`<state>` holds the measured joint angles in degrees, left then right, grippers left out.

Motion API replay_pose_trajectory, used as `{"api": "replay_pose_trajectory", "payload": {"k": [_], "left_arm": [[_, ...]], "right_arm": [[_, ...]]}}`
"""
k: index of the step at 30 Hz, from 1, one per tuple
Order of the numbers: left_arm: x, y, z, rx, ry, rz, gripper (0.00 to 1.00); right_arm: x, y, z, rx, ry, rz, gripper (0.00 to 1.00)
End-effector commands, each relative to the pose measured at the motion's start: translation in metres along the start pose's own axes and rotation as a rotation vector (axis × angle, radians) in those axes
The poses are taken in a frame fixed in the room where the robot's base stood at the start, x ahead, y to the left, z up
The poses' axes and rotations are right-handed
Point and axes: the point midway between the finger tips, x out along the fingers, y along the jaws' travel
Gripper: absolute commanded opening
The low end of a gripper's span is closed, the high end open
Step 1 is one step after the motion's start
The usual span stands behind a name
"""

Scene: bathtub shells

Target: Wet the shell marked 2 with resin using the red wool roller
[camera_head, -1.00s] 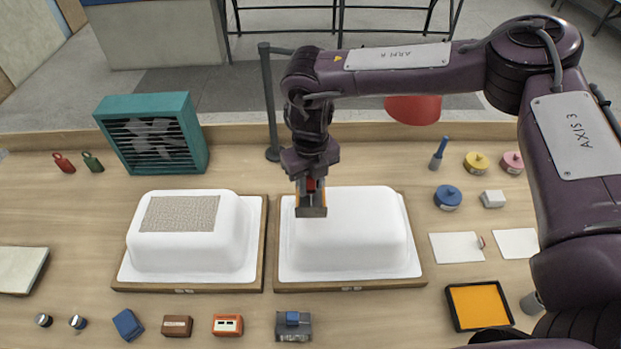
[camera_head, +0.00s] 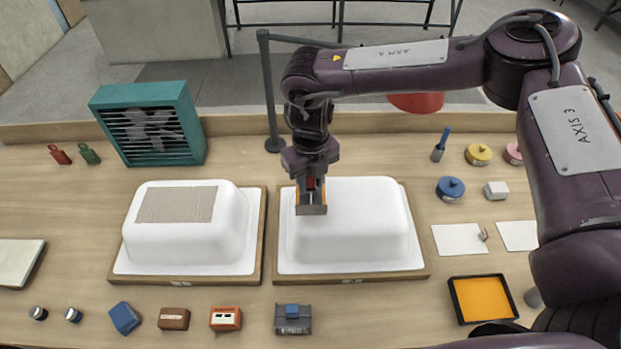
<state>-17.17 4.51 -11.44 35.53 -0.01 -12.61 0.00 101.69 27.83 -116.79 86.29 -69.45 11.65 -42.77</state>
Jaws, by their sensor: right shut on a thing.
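Two white bathtub shells lie upside down on wooden boards. The left shell (camera_head: 187,245) has a beige mat patch (camera_head: 177,205) on its top; the right shell (camera_head: 365,225) is plain white. The small labels on the boards' front edges are too small to read surely. My right gripper (camera_head: 311,208) is over the left end of the right shell's top, pointing down. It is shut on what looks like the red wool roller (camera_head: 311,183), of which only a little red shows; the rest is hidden. I cannot tell whether it touches the shell. My left gripper is out of view.
A black tray with orange contents (camera_head: 483,299) lies at the right front. A teal louvred box (camera_head: 148,123) stands back left. Small blocks, including an orange one (camera_head: 225,318), line the front. White sheets (camera_head: 459,239) and lidded pots (camera_head: 450,188) are at right.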

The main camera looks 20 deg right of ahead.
Motion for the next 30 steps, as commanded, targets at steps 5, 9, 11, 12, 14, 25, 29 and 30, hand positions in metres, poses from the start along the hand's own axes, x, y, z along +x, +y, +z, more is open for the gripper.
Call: {"api": "replay_pose_trajectory", "payload": {"k": [5, 9, 11, 12, 14, 25, 29, 30], "left_arm": [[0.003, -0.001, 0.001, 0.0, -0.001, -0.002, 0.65], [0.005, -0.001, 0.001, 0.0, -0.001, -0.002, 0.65], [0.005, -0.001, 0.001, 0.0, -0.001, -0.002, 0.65], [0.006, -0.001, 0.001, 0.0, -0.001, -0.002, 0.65], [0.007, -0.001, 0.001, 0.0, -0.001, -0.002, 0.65], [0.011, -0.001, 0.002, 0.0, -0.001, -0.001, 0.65], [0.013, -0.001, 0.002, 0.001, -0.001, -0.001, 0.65], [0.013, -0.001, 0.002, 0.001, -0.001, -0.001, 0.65]], "right_arm": [[0.004, 0.0, 0.0, 0.001, -0.001, 0.0, 0.09], [0.007, 0.0, 0.0, 0.0, -0.001, 0.0, 0.09], [0.008, 0.0, 0.0, 0.0, -0.001, 0.0, 0.09], [0.009, 0.0, 0.0, 0.0, -0.001, 0.0, 0.09], [0.01, 0.0, 0.0, 0.0, -0.001, 0.0, 0.09], [0.017, 0.0, 0.0, 0.0, -0.001, 0.0, 0.09], [0.02, 0.0, 0.0, 0.0, -0.001, 0.0, 0.09], [0.021, 0.0, 0.0, 0.0, -0.001, 0.0, 0.09]]}}
